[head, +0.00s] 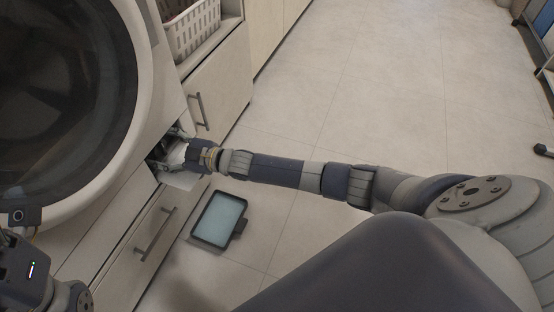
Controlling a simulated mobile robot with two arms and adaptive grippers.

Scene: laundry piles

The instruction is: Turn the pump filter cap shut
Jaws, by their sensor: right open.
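The washing machine, with its large dark round door (65,95), fills the left of the head view. My right gripper (165,156) is open at a dark recess low on the machine's front, with its fingers reaching to the opening. A pale surface shows between the fingers; I cannot tell whether it is the pump filter cap, which I cannot make out clearly. A small white flap (182,181) hangs below the recess. Part of my left arm shows at the lower left, but its fingers are out of view.
A shallow dark-rimmed tray (205,238) lies on the tiled floor below my right forearm. A white basket (193,28) stands on a shelf above.

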